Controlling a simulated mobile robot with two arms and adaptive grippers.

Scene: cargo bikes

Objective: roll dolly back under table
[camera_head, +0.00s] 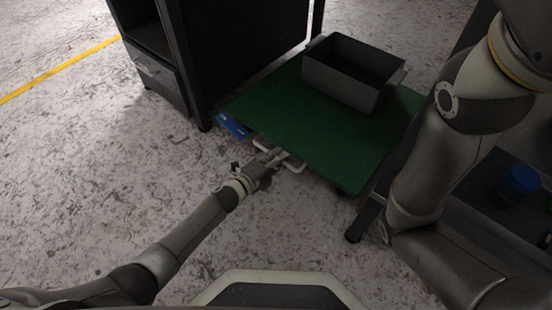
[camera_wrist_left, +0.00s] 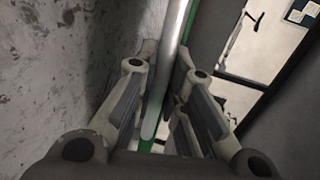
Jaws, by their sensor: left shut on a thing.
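The dolly (camera_head: 290,125) has a flat green top and stands low on the floor, with a pale handle (camera_head: 292,166) at its near edge. A dark grey open bin (camera_head: 335,82) sits on the dolly toward its far side. My left gripper (camera_head: 272,160) is at the handle and shut on it. In the left wrist view, the pale handle bar (camera_wrist_left: 170,55) passes between the fingers of the left gripper (camera_wrist_left: 160,92). Dark table framing (camera_head: 366,208) stands along the dolly's right side.
A dark cabinet (camera_head: 165,82) stands close to the dolly's left side. A blue item (camera_head: 233,125) is by the dolly's near left corner. A blue cup-like object (camera_head: 517,183) is on a dark surface at the right. The floor (camera_head: 110,180) at the left is clear.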

